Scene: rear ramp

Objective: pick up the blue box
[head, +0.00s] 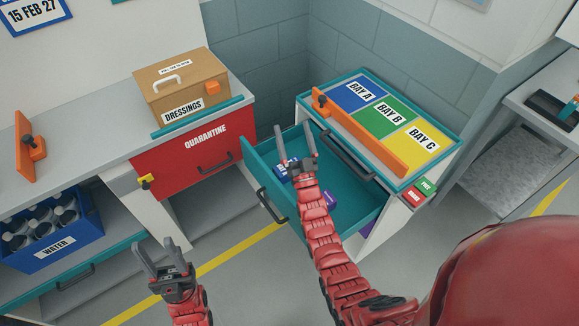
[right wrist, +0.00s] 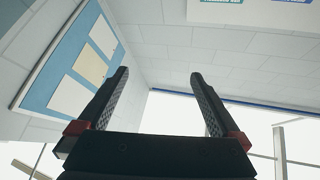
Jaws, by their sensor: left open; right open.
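A small blue box (head: 283,170) with white marking lies in the open teal drawer (head: 352,218), near its left side. It is partly hidden by my right gripper (head: 296,138). In the head view this gripper overlaps the box, with its fingers apart and pointing up the picture; I cannot tell whether it touches the box. The right wrist view shows the same gripper (right wrist: 160,100) open, with nothing between its fingers and wall and ceiling beyond. My left gripper (head: 156,246) is open and empty at the lower left, over the floor, away from the drawer.
A purple box (head: 330,200) lies in the same drawer, beside my right arm. The cabinet top has coloured bays (head: 393,113) and an orange bar (head: 365,135). A dressings box (head: 180,82) stands on the left counter, and a blue water crate (head: 58,250) sits lower left.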

